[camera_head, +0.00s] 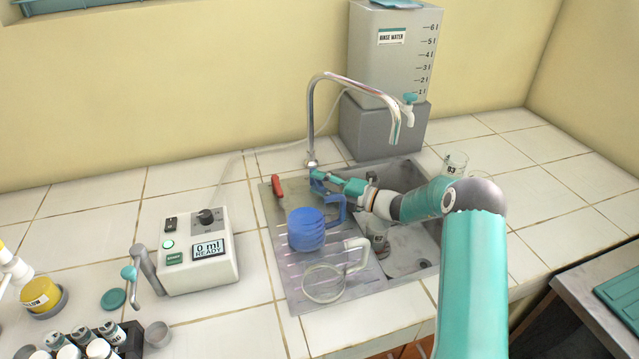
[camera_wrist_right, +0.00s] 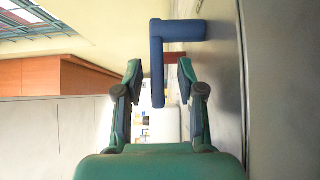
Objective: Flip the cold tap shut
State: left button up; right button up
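The cold tap's lever is blue (camera_head: 316,184) and sits at the base of the curved chrome spout (camera_head: 312,120), at the back of the sink unit. My right gripper (camera_head: 325,178) is at this lever, which it partly hides in the head view. In the right wrist view the blue lever (camera_wrist_right: 157,70) is L-shaped and reaches down between the fingers of my right gripper (camera_wrist_right: 159,72). The fingers are apart, with a gap on each side of the lever. A red lever (camera_head: 277,186) stands left of the blue one. My left gripper is not in view.
A blue jug (camera_head: 306,232) and a clear jug (camera_head: 322,284) stand on the drainer (camera_head: 290,270) in front of the lever. A rinse water tank (camera_head: 390,55) stands behind. A dispenser box (camera_head: 195,247) is left of the sink. The tiles between them are clear.

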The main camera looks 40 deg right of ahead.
jog(key=v, duration=1.1)
jog(key=shift+s, duration=0.25)
jog(key=shift+d, duration=0.1)
